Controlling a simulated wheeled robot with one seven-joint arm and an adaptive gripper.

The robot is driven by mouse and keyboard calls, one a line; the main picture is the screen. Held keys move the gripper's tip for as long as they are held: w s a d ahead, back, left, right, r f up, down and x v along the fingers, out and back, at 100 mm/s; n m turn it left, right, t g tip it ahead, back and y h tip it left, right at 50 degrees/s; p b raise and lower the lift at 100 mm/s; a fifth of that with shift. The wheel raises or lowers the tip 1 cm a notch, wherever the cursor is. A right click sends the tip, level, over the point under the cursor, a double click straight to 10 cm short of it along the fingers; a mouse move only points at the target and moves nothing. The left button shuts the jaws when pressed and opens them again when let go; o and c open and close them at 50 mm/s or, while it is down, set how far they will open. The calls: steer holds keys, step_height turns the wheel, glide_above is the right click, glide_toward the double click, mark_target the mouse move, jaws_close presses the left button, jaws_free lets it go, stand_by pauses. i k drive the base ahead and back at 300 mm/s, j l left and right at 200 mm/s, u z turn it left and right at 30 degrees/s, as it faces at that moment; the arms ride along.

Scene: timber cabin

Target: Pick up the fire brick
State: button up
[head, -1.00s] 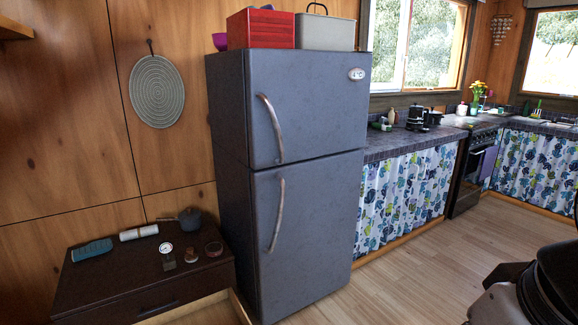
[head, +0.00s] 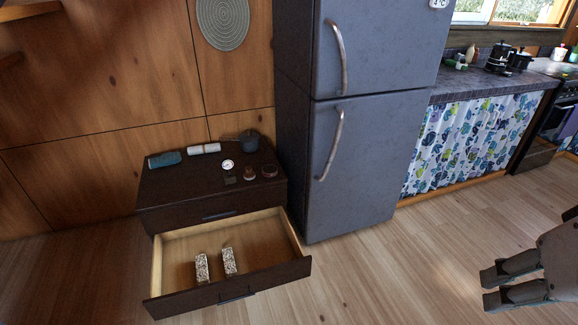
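One is the left block (head: 202,268) and the other is the right block (head: 229,262), set a little apart. My gripper (head: 490,288) is at the lower right edge of the head view, far to the right of the drawer. Its two fingers are apart with nothing visible between them.
The cabinet top (head: 190,185) holds a teal bottle (head: 165,159), white rolls (head: 204,148), a dark pot (head: 248,140), a gauge (head: 228,164) and small items. A grey fridge (head: 365,150) stands right of the cabinet. The wooden floor (head: 400,270) between drawer and gripper is clear.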

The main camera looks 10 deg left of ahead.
mark_target(201, 270)
steer(key=u, duration=1.35)
steer(key=z, duration=1.35)
steer(key=k+j+u, duration=0.2)
steer(key=u, duration=0.15)
steer(key=k+j+u, duration=0.15)
steer(key=j+u, duration=0.2)
steer(key=k+j+u, duration=0.1)
steer(key=j+u, duration=0.25)
steer(key=i+l, duration=0.15)
steer(key=i, duration=1.05)
